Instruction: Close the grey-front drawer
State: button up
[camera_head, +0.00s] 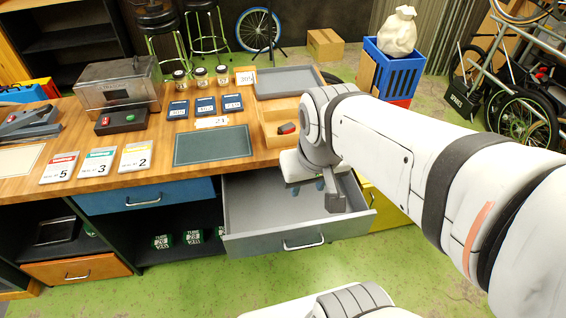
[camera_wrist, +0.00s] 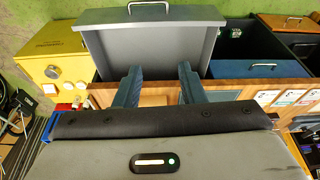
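The grey-front drawer (camera_head: 300,240) is pulled well out from under the wooden bench, with its silver handle (camera_head: 303,243) facing the near side. Its inside looks empty where I can see it, but my arm hides part of it. In the wrist view the same drawer (camera_wrist: 150,40) is open at the top, with its handle at the upper edge. My gripper (camera_head: 308,187) is over the drawer's inside, behind the front panel. In the wrist view the gripper's two blue-grey fingers (camera_wrist: 159,72) stand apart with nothing between them. Whether they touch the drawer I cannot tell.
A blue drawer (camera_head: 145,196) is shut to the left, with an orange drawer (camera_head: 78,270) lower down. A yellow cabinet (camera_head: 385,207) stands right of the open drawer. The bench top (camera_head: 130,178) holds a mat, cards and a tray. The green floor in front is clear.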

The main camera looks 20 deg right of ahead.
aim_at(261, 217)
jog(key=z, duration=3.15)
jog(key=k, duration=0.85)
jog(key=u, duration=2.35)
